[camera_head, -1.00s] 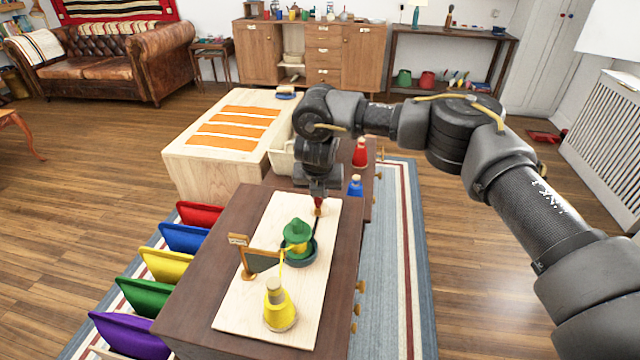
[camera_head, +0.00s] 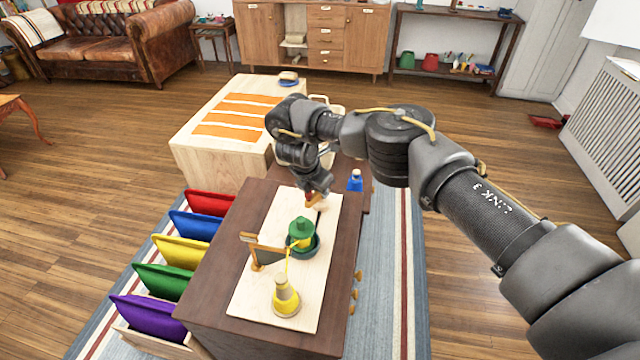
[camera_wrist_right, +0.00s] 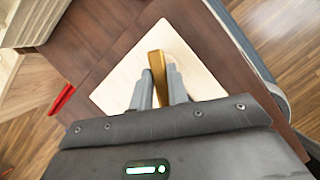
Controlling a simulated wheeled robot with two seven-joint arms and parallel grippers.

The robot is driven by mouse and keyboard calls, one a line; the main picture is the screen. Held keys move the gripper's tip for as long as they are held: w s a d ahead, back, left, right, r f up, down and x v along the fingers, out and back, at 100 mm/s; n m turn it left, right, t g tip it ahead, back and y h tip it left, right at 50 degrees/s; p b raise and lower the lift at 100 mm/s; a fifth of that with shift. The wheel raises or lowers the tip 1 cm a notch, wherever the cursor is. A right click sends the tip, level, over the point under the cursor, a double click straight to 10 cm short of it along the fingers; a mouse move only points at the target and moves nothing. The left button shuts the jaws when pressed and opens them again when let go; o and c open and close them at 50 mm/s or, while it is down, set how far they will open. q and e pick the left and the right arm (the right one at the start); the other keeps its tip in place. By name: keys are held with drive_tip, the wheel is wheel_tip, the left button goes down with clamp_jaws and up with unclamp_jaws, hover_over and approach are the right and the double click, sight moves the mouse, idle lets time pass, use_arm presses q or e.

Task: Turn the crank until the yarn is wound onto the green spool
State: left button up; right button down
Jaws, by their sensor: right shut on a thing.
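The green spool (camera_head: 301,226) stands upright in a dark round holder (camera_head: 314,249) on the pale board (camera_head: 322,290); some yellow shows below its top. The yellow yarn cone (camera_head: 285,300) stands at the board's near end. A yellow strand runs up from it towards the spool, past a small dark panel on a wooden post (camera_head: 257,255). My right gripper (camera_head: 315,195) is beyond the spool at the board's far end, shut on the crank handle, which shows golden between the fingers in the right wrist view (camera_wrist_right: 157,65). My left gripper is not in view.
A blue bottle (camera_head: 355,180) stands right of my right gripper. Coloured panels (camera_head: 160,282) line the dark cabinet's left side. A pale wooden block table (camera_head: 200,160) with orange strips stands behind. Floor and rug (camera_head: 385,290) are open to the right.

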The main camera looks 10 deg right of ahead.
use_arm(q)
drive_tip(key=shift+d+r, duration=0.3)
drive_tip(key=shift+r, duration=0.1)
use_arm(e)
drive_tip(key=shift+w+r+m, duration=0.15)
drive_tip(key=shift+m, duration=0.35)
drive_tip(key=shift+d, duration=0.1)
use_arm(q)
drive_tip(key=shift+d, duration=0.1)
use_arm(e)
drive_tip(key=c, duration=1.4)
unclamp_jaws()
drive_tip(key=shift+o, duration=0.2)
